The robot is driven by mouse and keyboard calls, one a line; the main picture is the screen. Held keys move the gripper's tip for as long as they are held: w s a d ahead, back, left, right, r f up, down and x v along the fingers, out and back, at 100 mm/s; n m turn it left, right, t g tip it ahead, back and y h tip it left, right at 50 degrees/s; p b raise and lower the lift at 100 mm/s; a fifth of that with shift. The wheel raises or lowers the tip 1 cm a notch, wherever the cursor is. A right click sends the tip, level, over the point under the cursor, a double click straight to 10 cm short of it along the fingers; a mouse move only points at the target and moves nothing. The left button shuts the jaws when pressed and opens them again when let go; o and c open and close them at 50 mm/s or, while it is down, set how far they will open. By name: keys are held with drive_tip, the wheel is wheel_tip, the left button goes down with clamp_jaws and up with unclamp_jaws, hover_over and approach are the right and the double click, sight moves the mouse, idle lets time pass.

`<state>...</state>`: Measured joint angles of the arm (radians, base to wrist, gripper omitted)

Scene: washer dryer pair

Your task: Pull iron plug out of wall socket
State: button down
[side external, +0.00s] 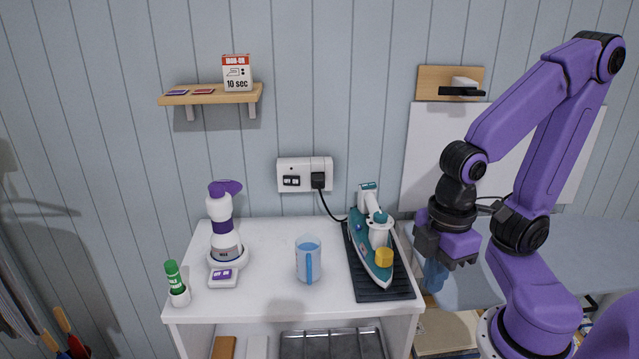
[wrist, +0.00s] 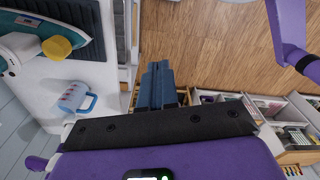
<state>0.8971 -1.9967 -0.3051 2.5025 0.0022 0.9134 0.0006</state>
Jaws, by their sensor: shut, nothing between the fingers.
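The black iron plug (side external: 318,181) sits in the right side of the white wall socket (side external: 305,164) above the white cabinet top. Its black cord runs down to the teal and white iron (side external: 369,240), which rests on a dark ribbed mat (side external: 401,284). The iron also shows at the upper left of the wrist view (wrist: 82,30). My gripper (side external: 436,278) is to the right of the cabinet, pointing down, well apart from the plug. In the wrist view its blue fingers (wrist: 158,88) are together and empty. The plug and socket are outside the wrist view.
A wall shelf (side external: 211,97) is above left. Wall space around the socket is clear.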

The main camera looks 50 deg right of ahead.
idle(0.3)
drive_tip(key=c, duration=1)
unclamp_jaws()
drive_tip(key=shift+w+a+r, duration=0.1)
drive_tip(key=shift+w+a, duration=0.05)
drive_tip(key=shift+w, duration=0.1)
drive_tip(key=o, duration=0.4)
drive_tip(key=w+r+n, duration=0.1)
drive_tip(key=w, duration=0.2)
drive_tip(key=w+a+r+n, duration=0.1)
drive_tip(key=w, duration=0.2)
drive_tip(key=w+a+r+n+t, duration=0.1)
drive_tip(key=w, duration=0.2)
drive_tip(key=shift+w+r+n, duration=0.35)
drive_tip(key=shift+n, duration=0.05)
drive_tip(key=shift+c, duration=0.2)
wheel_tip(320, 180, up, 10)
drive_tip(key=f+n+t+h, duration=0.15)
drive_tip(key=n+h, duration=0.25)
drive_tip(key=n, duration=0.7)
hover_over(318, 178)
drive_tip(key=s+a, duration=0.5)
drive_tip(key=r, duration=0.1)
drive_tip(key=shift+t, duration=0.25)
drive_tip(key=x, duration=1.6)
drive_tip(key=shift+w+f, duration=0.2)
drive_tip(key=shift+f, duration=0.2)
drive_tip(key=shift+a, duration=0.1)
clamp_jaws()
